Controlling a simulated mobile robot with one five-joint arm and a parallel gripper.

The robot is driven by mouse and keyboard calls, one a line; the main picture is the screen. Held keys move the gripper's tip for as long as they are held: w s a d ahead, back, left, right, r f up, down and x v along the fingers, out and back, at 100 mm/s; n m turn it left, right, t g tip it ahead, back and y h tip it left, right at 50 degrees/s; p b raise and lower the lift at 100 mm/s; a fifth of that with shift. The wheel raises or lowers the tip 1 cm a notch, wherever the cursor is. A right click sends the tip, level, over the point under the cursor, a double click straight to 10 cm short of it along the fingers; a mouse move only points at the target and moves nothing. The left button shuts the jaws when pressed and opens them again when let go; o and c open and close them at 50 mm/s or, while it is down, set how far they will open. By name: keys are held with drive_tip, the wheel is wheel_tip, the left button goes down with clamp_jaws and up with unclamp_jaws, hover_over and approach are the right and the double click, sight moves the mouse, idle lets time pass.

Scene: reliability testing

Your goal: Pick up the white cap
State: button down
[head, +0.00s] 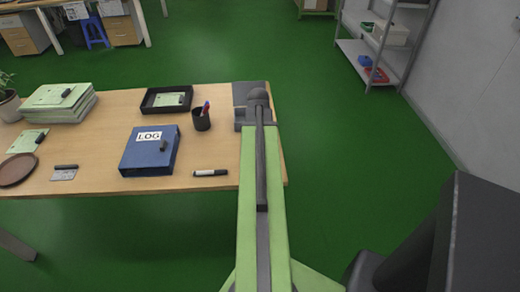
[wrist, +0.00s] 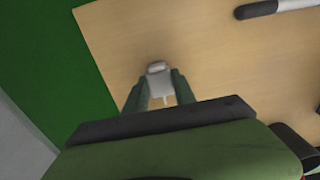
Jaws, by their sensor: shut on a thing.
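The white cap (wrist: 157,84) shows in the wrist view as a small pale piece between the two fingers of my gripper (wrist: 158,90). My gripper is shut on it, over the wooden table (wrist: 200,50). I cannot tell whether the cap touches the tabletop. In the head view my green arm reaches out over the right end of the table (head: 105,110), and the cap and fingertips are hidden there.
A white and black marker (head: 210,173) lies near the front edge. A blue LOG binder (head: 150,152), a dark pen cup (head: 201,119) and a black tray (head: 148,108) stand left of my arm. Paper stacks (head: 60,103) are at far left. Green floor lies beyond the table.

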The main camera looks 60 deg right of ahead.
drive_tip(key=r+p, duration=0.2)
drive_tip(key=s+r+p, duration=0.1)
drive_tip(key=r, duration=0.1)
drive_tip(key=shift+s+d+r+p, duration=0.1)
drive_tip(key=shift+d+r+p, duration=0.05)
drive_tip(key=shift+r+p, duration=0.15)
drive_tip(key=s+d+r+p, duration=0.3)
drive_tip(key=s+r+p, duration=0.2)
drive_tip(key=s, duration=0.5)
drive_tip(key=shift+r+p, duration=0.2)
drive_tip(key=shift+p, duration=0.1)
